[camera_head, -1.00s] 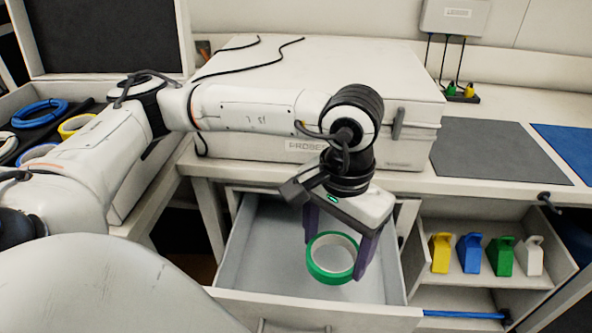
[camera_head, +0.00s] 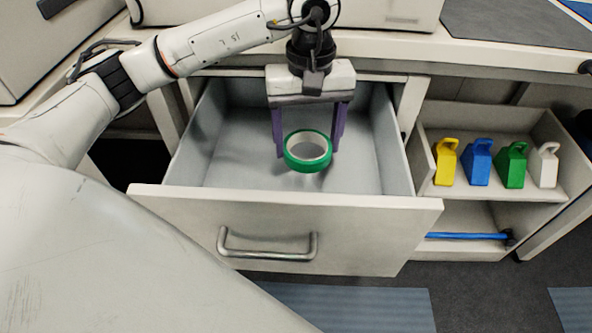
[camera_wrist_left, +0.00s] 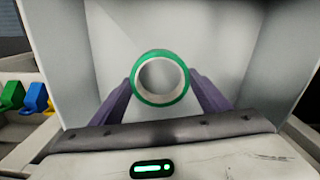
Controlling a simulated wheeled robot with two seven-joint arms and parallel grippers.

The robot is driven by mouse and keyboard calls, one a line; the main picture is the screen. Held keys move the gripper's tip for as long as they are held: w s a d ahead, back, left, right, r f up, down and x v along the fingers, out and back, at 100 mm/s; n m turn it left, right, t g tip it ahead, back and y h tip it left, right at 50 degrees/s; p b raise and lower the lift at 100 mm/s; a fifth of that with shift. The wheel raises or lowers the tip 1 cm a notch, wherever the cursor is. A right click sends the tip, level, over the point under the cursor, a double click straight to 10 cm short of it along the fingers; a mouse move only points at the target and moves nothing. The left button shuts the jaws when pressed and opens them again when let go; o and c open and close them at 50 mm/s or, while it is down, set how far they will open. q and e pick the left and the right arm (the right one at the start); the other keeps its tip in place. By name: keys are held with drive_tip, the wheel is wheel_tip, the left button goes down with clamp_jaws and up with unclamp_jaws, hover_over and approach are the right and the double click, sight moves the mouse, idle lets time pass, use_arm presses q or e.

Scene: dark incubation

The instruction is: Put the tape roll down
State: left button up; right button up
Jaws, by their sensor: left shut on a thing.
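A green tape roll (camera_head: 308,168) with a white inner core is between the two purple fingers of my left gripper (camera_head: 308,150). The gripper points down inside the open drawer (camera_head: 285,222) and is shut on the roll. The left wrist view also shows the roll (camera_wrist_left: 160,98) between the fingers, with the pale drawer floor (camera_wrist_left: 210,45) behind it. I cannot tell whether the roll touches the drawer floor. The drawer looks otherwise empty. My right gripper is not in view.
Yellow (camera_head: 446,162), blue (camera_head: 479,163), green (camera_head: 512,166) and white (camera_head: 544,166) handled blocks stand on a shelf right of the drawer. A blue rod (camera_head: 466,236) lies below them. The worktop edge (camera_head: 500,70) runs behind and above the drawer.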

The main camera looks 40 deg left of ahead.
use_arm(q)
drive_tip(key=b, duration=0.1)
hover_over(305, 187)
wheel_tip(305, 187, down, 6)
drive_tip(key=shift+w+f, duration=0.1)
drive_tip(key=shift+f, duration=0.05)
wheel_tip(305, 187, down, 3)
drive_tip(key=shift+f+b, duration=0.15)
drive_tip(key=shift+b, duration=0.3)
drive_tip(key=shift+f, duration=0.15)
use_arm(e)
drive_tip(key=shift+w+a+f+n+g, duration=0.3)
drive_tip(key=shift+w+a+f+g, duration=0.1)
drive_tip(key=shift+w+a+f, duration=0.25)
use_arm(q)
drive_tip(key=o, duration=1.1)
drive_tip(key=shift+o, duration=0.3)
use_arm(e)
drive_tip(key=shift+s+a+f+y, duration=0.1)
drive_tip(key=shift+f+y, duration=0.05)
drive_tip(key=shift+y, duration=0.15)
